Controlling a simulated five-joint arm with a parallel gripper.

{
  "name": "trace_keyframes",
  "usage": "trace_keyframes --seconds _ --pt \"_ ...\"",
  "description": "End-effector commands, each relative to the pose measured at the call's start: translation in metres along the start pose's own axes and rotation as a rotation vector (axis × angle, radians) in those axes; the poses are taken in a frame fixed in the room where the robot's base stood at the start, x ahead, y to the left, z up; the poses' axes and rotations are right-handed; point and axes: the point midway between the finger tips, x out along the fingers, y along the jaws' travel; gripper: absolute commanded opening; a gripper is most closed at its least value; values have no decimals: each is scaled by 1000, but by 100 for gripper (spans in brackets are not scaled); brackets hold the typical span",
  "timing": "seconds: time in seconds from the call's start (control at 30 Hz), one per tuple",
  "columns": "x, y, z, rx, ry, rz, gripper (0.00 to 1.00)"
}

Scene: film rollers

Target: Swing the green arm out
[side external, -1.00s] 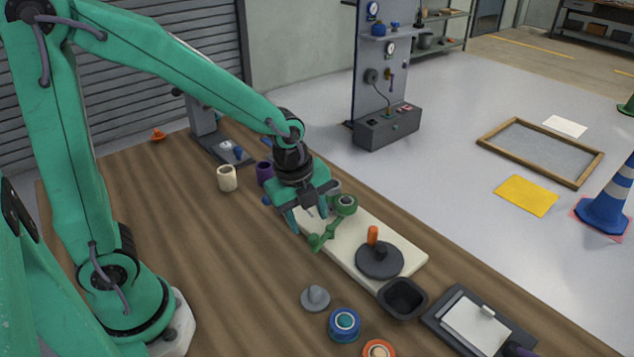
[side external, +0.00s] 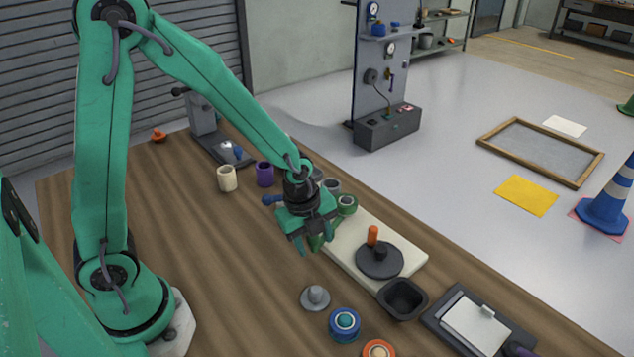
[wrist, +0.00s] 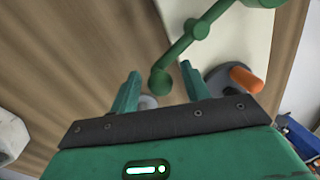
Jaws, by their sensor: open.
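The dark green arm (side external: 346,203) has its round hub on the cream base plate (side external: 406,246); its free end lies beneath my gripper (side external: 308,238), largely hidden in the side view. In the wrist view, the green arm (wrist: 193,35) runs from the upper right down to a round end knob. My open gripper (wrist: 160,70) has its two teal fingers on either side of that knob, with visible gaps. I cannot tell whether the fingertips are level with it in height.
A dark disc (side external: 379,261) with an orange handle sits on the plate. A dark cup (side external: 403,297), grey knob (side external: 315,298) and blue roll (side external: 345,325) stand nearby. A cream cup (side external: 227,178) and purple cup (side external: 265,174) are farther back.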

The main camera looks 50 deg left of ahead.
Motion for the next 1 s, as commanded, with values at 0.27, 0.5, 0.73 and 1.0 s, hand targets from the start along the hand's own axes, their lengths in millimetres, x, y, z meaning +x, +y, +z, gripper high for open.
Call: trace_keyframes --seconds 0.27,0.5,0.73,1.0 --pt "4 0 0 0 0 0 47" --pt "4 0 0 0 0 0 25" --pt "4 1 0 -1 0 3 0" --pt "4 3 4 42 -2 7 0"
